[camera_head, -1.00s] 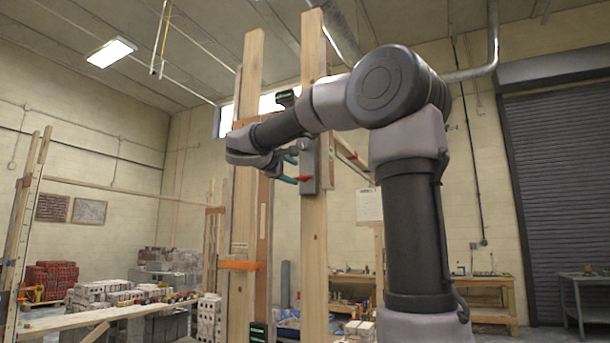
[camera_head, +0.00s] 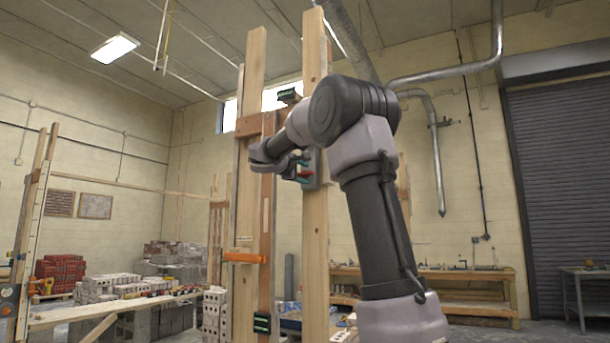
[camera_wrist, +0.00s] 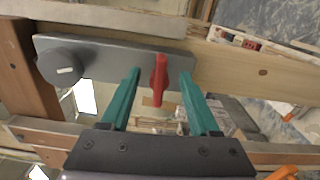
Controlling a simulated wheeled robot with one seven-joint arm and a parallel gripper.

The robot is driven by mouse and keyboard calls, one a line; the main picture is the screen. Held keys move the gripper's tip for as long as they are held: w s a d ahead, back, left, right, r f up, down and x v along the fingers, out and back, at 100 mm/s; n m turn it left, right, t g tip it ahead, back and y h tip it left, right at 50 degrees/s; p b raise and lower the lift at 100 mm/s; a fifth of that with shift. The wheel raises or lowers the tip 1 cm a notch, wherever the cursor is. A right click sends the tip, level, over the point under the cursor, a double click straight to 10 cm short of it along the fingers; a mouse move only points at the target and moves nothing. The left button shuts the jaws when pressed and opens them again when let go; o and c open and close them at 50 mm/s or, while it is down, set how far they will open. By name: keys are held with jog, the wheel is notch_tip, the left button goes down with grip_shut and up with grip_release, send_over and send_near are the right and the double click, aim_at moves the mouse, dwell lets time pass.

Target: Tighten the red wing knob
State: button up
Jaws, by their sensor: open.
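The red wing knob (camera_wrist: 159,78) stands on a grey plate (camera_wrist: 105,62) fixed to a wooden post. In the wrist view its wing runs roughly up and down the picture. My gripper (camera_wrist: 157,82) is open, with one green finger on each side of the knob and visible gaps between. A round dark grey knob (camera_wrist: 63,68) with a white mark sits on the same plate, left of the red one.
Two tall wooden posts stand close together, the right one (camera_head: 315,240) bearing the plate. An orange clamp (camera_head: 245,257) crosses the left post lower down. A workbench (camera_head: 430,285) stands behind at the right. Bricks and blocks (camera_head: 110,285) are stacked at the left.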

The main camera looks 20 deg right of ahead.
jog(key=shift+w+d, duration=0.3)
jog(key=shift+d, duration=0.1)
jog(key=shift+c, duration=0.4)
grip_shut()
jog(key=shift+m, duration=0.5)
jog(key=shift+o, duration=0.4)
grip_release()
